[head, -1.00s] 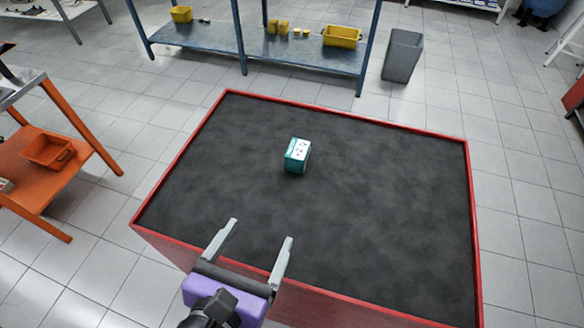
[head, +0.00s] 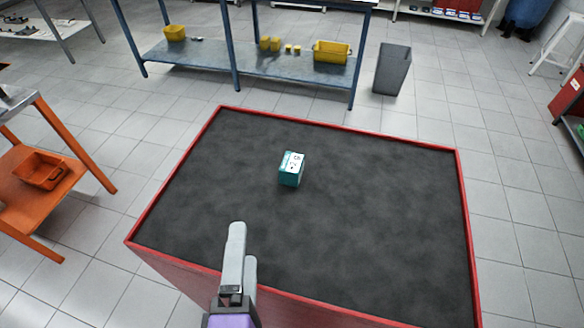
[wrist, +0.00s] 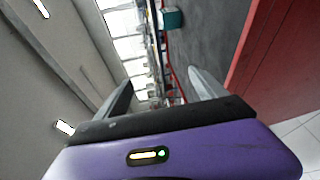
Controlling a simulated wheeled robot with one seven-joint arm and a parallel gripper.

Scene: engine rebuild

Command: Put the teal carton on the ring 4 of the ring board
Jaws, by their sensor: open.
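The teal carton (head: 290,170) stands on the dark top of a red-rimmed table in the head view, left of the middle of that surface. It has a white label with dark marks on top. It also shows small near the top of the wrist view (wrist: 173,19). My gripper (head: 242,245) is over the near edge of the table, short of the carton and apart from it. In the wrist view my gripper (wrist: 160,88) has its two fingers spread with nothing between them. I see no ring board in these frames.
The red-rimmed table (head: 380,230) is otherwise bare. Behind it stands a blue shelf (head: 270,64) with yellow bins, and a grey bin (head: 392,70) on the floor. An orange cart (head: 25,190) with an orange tray is at the left. Tiled floor surrounds the table.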

